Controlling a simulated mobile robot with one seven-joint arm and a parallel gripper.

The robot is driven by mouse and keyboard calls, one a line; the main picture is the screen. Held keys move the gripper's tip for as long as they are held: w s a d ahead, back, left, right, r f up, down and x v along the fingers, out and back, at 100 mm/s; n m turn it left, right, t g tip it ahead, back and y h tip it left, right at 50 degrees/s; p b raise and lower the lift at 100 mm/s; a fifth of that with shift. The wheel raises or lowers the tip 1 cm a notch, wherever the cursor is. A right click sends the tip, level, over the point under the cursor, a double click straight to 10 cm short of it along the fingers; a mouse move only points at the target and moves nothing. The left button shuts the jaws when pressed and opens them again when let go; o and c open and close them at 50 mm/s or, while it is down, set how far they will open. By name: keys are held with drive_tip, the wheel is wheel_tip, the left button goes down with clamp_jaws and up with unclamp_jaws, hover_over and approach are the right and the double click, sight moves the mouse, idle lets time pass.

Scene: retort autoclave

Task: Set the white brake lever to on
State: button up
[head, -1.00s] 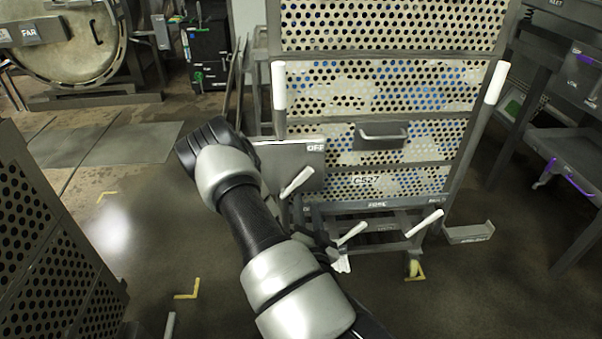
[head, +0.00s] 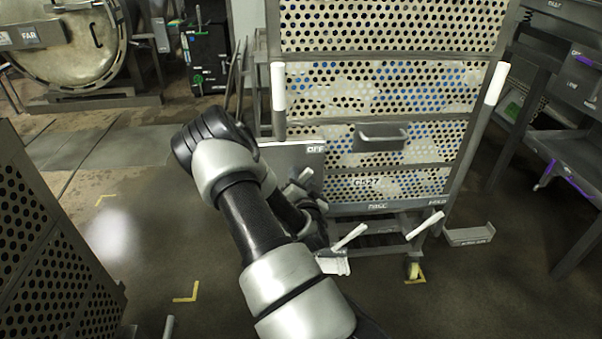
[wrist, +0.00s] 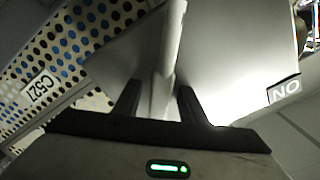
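The white brake lever (wrist: 168,45) stands in front of a grey plate (wrist: 225,55) in the wrist view. The plate has an upside-down ON label (wrist: 285,91) at its right edge. My gripper (wrist: 158,92) is open with the lever between its two dark fingers; the right finger looks very close to it, and I cannot tell if they touch. In the head view the lever (head: 305,176) shows only in part beside my arm, below the plate's OFF label (head: 315,149). My fingers are hard to make out there.
The plate is on a perforated trolley (head: 400,165) marked C527. Two more white-gripped levers (head: 350,236) (head: 425,223) stick out low on its front, and white upright handles (head: 278,87) (head: 495,83) flank it. A perforated panel (head: 45,240) stands at the left; floor between is clear.

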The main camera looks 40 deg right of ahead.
clamp_jaws()
drive_tip(key=shift+w+a+r+n, duration=0.25)
drive_tip(key=shift+a+r+n, duration=0.1)
drive_tip(key=shift+n, duration=0.45)
unclamp_jaws()
